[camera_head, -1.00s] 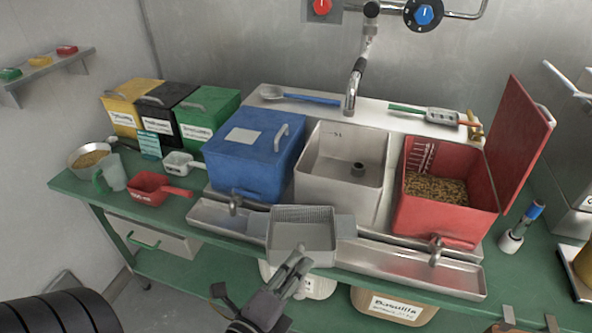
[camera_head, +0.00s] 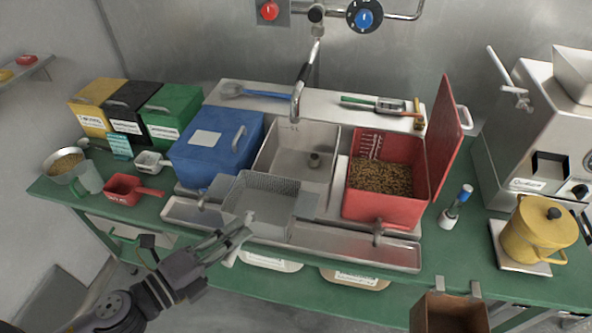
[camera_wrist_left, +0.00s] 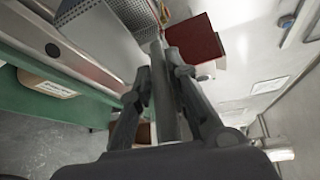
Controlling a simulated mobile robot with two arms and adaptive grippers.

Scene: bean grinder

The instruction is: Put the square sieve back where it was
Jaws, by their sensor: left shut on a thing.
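The square sieve (camera_head: 262,200), grey with mesh walls, is in front of the open grey bin and the blue box, over the left part of the metal trough. I cannot tell whether it touches the trough. My left gripper (camera_head: 243,230) is shut on the sieve's handle at its near side. In the left wrist view the handle (camera_wrist_left: 160,95) lies between the fingers, and part of the sieve's perforated wall (camera_wrist_left: 140,14) shows at the top. My right gripper is not in view.
The lidded blue box (camera_head: 215,150), the open grey bin (camera_head: 268,158) and the open red bin of grain (camera_head: 383,208) stand behind the trough (camera_head: 345,242). Taps jut out near the sieve. A red scoop (camera_head: 122,190) lies left; a yellow pot (camera_head: 543,232) stands right.

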